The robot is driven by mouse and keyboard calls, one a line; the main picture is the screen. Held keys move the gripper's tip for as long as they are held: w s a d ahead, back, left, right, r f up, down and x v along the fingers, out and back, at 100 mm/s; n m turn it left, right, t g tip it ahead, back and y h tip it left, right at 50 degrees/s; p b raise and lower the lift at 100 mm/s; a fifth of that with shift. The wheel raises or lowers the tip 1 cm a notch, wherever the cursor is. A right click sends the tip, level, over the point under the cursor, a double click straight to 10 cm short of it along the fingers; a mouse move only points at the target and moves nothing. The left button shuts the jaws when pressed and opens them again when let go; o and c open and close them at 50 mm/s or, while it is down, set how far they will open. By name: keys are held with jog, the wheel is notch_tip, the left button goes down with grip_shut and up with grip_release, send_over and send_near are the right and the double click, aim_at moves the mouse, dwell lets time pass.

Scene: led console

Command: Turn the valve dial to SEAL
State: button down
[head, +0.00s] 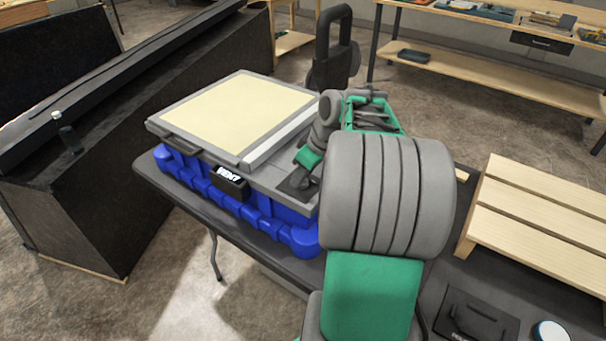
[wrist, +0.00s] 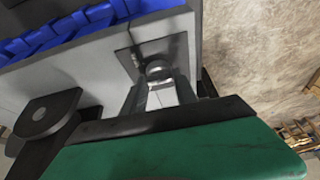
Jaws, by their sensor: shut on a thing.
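The console (head: 265,172) has a grey top with a cream panel and a blue ribbed base, and stands on a dark folding table. The valve dial sits on a dark square plate (head: 290,190) at the console's right side; my gripper covers most of it in the head view. In the wrist view the dial (wrist: 158,70) shows as a grey rounded knob between the fingers, in front of its dark plate (wrist: 125,58). My gripper (wrist: 160,92) is shut on the dial. No SEAL marking is readable. A black tag (head: 230,181) on the console's front reads VENT.
A tall dark padlock-shaped object (head: 333,50) stands behind the console. A wooden slatted pallet (head: 540,205) lies to the right. A black box with a handle (head: 475,318) is at the lower right. A dark bench (head: 110,150) stands at the left.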

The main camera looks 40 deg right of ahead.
jog(key=m+h+b, duration=0.1)
jog(key=m, duration=0.1)
jog(key=m+b, duration=0.1)
jog(key=m, duration=0.1)
jog(key=shift+a+f+m+h, duration=0.1)
jog(key=shift+a+m+h, duration=0.1)
jog(key=shift+m+h, duration=0.15)
jog(key=shift+m+h+b, duration=0.85)
jog(key=shift+m+b, duration=0.1)
jog(key=shift+m, duration=1)
jog(key=c, duration=1)
grip_release()
jog(key=shift+o, duration=0.2)
jog(key=shift+r, duration=0.2)
jog(key=v, duration=0.7)
jog(key=shift+r, duration=0.35)
